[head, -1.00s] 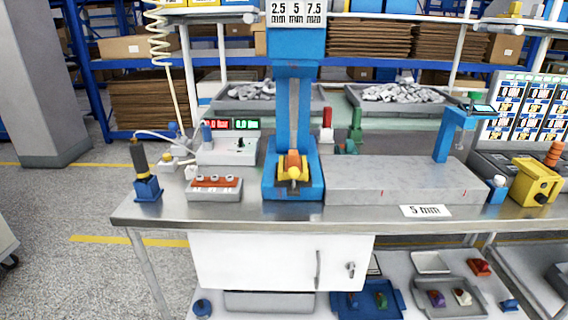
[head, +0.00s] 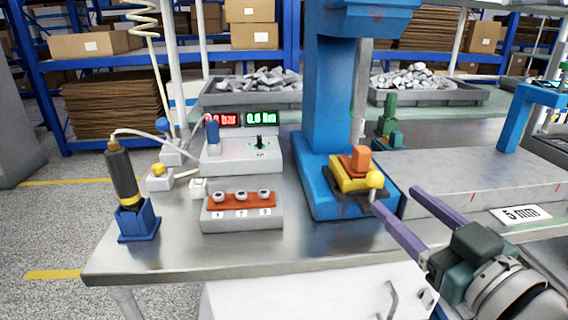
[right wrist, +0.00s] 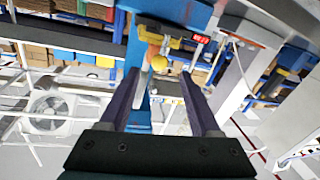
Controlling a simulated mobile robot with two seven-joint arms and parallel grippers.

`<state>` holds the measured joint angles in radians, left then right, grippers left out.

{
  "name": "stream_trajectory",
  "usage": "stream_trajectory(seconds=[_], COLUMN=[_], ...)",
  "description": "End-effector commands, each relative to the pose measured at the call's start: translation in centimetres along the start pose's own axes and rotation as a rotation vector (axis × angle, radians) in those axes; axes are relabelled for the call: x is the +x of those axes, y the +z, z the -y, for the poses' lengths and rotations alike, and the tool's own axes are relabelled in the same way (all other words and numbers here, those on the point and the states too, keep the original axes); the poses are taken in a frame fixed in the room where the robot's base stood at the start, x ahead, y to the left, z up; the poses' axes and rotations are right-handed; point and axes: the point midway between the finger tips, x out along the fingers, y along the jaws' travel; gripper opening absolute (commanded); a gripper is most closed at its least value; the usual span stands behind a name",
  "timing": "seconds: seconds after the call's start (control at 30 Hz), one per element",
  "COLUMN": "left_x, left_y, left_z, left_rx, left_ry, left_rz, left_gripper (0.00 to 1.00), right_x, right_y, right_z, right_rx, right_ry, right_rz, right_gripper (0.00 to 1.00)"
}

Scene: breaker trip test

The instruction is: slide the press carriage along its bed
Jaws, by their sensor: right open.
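The press carriage (head: 352,172) is a yellow block with an orange block on top and a round yellow knob (head: 375,178) at its front. It sits on the blue bed (head: 322,196) at the foot of the blue press column. My right gripper (head: 395,197) is open, its two long purple fingers pointing at the carriage from the front right. In the right wrist view the knob (right wrist: 159,63) shows between the fingers (right wrist: 158,82), near the tips; I cannot tell whether either finger touches it. My left gripper is not in view.
A grey block (head: 450,170) with a "5 mm" label (head: 521,215) lies right of the press. A three-button box (head: 241,211), a gauge box (head: 240,155) and a tool in a blue holder (head: 138,222) stand to the left. The bench front between is clear.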

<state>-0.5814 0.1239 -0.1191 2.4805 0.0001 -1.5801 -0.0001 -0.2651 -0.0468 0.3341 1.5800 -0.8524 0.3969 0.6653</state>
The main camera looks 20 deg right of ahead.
Motion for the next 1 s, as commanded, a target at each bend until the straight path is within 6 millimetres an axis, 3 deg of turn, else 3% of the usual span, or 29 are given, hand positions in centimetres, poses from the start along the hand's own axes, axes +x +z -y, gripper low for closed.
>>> stream_trajectory(seconds=[0.2, 0.4, 0.77, 1.0], left_x=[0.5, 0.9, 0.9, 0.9], left_y=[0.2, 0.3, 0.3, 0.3], left_z=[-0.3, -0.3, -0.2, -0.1], left_rx=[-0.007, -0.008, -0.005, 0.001], left_ry=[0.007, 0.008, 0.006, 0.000], left_rz=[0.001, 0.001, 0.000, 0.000], left_gripper=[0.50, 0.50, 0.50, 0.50], right_x=[4.4, 6.8, 7.5, 7.5], right_y=[-0.1, 0.0, -0.1, -0.1], right_z=[0.0, 0.0, 0.0, 0.0], right_rx=[-0.001, 0.000, -0.002, -0.002], right_ry=[0.000, 0.001, 0.001, 0.001], right_rz=[-0.005, -0.002, 0.000, 0.000], right_gripper=[0.64, 0.64, 0.64, 0.39])
